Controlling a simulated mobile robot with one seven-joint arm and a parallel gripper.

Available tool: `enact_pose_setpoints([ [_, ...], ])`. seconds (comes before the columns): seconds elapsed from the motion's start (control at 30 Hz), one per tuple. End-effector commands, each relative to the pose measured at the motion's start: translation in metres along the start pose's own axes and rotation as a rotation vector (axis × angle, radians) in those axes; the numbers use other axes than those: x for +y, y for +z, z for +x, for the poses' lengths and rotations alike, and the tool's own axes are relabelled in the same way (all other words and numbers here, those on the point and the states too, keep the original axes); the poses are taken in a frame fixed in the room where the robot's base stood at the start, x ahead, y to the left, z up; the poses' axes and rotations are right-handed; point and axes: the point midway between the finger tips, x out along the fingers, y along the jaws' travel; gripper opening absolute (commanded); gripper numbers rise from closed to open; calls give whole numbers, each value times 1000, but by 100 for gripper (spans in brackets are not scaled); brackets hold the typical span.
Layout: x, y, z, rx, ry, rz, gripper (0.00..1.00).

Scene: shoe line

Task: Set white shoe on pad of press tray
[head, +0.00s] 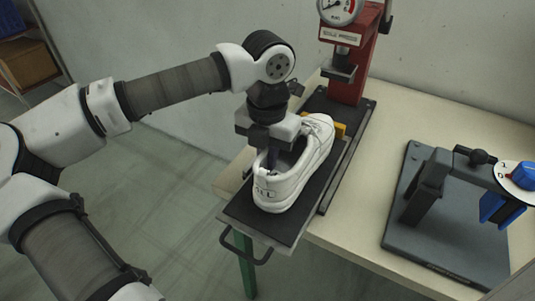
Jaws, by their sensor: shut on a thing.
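The white shoe (296,176) is upright over the dark pad (243,209) of the press tray, heel toward the tray's handle (245,247) and toe toward the press. The heel shows dark lettering. My gripper (273,160) points down at the shoe's opening and is shut on the shoe near the heel. The fingertips are partly hidden inside the shoe. The sole appears to be on or very close to the pad; I cannot tell whether it touches.
A red press (351,72) with a gauge stands behind the tray on the pale table (357,215). A yellow block (340,130) shows beside the toe. A dark-based fixture (430,237) with blue parts stands at the right. Open floor lies left of the table.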

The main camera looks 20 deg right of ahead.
Motion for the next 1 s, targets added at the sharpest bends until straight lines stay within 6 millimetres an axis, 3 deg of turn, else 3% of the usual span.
enact_pose_setpoints([
  [0.83, 0, 0, 10, -2, 0, 0, 0],
  [0.87, 0, 0, 10, -2, 0, 0, 9],
  [1.0, 0, 0, 9, -1, 0, 0, 28],
])
